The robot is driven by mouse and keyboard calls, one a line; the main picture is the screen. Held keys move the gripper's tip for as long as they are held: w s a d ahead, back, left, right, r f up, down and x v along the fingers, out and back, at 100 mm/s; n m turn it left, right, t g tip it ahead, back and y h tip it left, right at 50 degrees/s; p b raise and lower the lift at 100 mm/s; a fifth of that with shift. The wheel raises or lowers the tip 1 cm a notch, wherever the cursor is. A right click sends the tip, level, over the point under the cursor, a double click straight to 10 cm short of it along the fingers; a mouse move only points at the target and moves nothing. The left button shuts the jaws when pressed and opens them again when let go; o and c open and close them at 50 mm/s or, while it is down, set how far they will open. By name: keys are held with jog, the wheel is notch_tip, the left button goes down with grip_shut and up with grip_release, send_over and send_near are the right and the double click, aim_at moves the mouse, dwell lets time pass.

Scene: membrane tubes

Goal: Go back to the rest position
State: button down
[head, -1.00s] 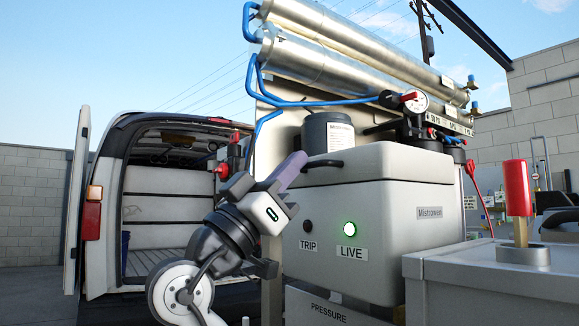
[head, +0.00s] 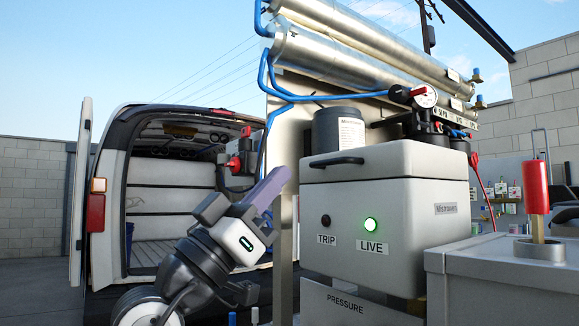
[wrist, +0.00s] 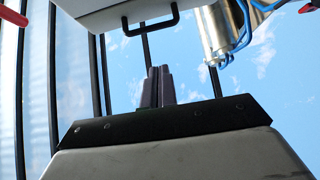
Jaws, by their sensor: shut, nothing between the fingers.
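My gripper (head: 275,185) is in the lower middle of the head view, in front of the open van and left of the white control box. Its purple-grey fingers are together and point up and to the right. In the wrist view the fingers (wrist: 157,86) stand side by side with nothing visible between them. The white control box (head: 400,195) has a dark handle, a dark TRIP lamp and a lit green LIVE lamp. In the head view the fingertips appear just left of the box's edge; the exact gap cannot be told.
Silver membrane tubes (head: 360,65) with blue hoses run above the box. A van (head: 165,190) stands open behind my arm. Open sky lies above my gripper at left.

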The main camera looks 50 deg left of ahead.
jog(key=shift+s+f, duration=0.3)
jog(key=shift+f, duration=0.1)
jog(key=shift+a+y, duration=0.1)
jog(key=shift+y, duration=0.2)
